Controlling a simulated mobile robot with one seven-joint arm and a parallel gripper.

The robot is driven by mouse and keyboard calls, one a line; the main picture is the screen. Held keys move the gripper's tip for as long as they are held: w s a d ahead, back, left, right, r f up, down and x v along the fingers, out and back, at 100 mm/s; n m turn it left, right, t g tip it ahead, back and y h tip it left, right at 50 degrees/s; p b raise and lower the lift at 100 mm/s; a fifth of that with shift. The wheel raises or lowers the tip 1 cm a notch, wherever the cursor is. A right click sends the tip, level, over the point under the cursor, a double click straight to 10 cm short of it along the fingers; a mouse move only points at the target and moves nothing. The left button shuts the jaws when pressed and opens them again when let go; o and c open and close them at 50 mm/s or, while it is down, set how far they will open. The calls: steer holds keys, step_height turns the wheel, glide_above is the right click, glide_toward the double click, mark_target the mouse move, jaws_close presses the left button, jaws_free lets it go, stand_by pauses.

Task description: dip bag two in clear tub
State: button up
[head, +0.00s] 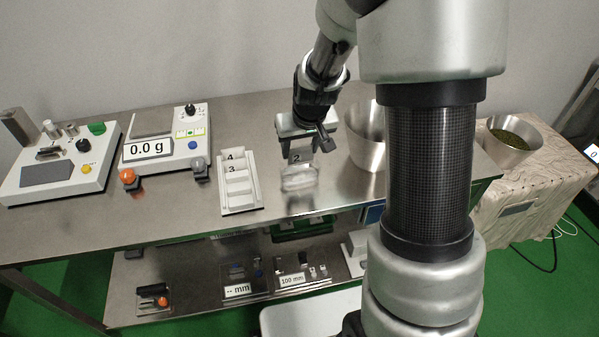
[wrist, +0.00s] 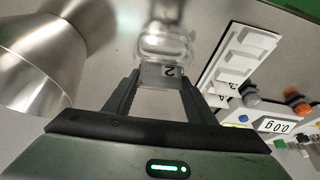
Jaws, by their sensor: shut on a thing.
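Bag two shows as a grey tag marked "2" (head: 297,157); it also shows in the wrist view (wrist: 168,71). My gripper (head: 318,143) points down and is shut on the tag, which sits between its fingertips in the wrist view (wrist: 160,78). The clear tub (head: 299,181) stands on the steel table, right of the white rack. It appears just beyond the tag in the wrist view (wrist: 164,42). The bag's lower part is hard to make out against the see-through tub, so I cannot tell whether it is inside or above it.
A white rack (head: 240,200) with slots marked 3 and 4 stands left of the tub. A large steel bowl (head: 368,140) stands to the right. A scale reading 0.0 g (head: 150,148) and a control box (head: 60,165) are at left. The front table edge is close.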

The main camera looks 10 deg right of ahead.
steer(key=shift+r+p, duration=1.8)
steer(key=shift+r, duration=0.75)
steer(key=shift+a+f, duration=0.1)
